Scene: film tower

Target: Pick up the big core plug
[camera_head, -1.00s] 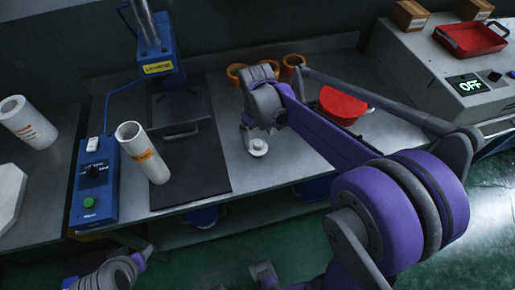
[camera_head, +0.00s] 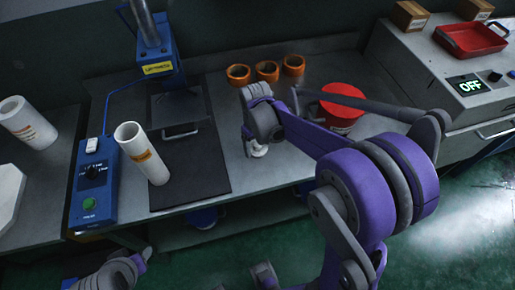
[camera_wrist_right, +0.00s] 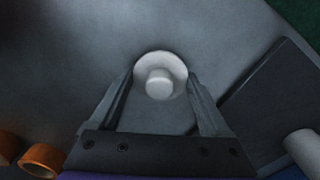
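The big core plug, a white round piece with a wide rim and a raised middle knob (camera_wrist_right: 159,80), sits on the grey bench. In the head view the plug (camera_head: 259,151) is partly hidden by my right gripper (camera_head: 251,146). In the right wrist view, my right gripper (camera_wrist_right: 160,86) has its two fingers apart, one on each side of the plug, close to its rim. Whether they touch it I cannot tell.
Three orange rings (camera_head: 266,71) stand behind the gripper. A red round piece (camera_head: 343,101) lies to the right. A white tube (camera_head: 142,153) stands on a dark mat (camera_head: 190,178) to the left, beside a blue control box (camera_head: 95,183). A machine reading OFF (camera_head: 455,70) is at right.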

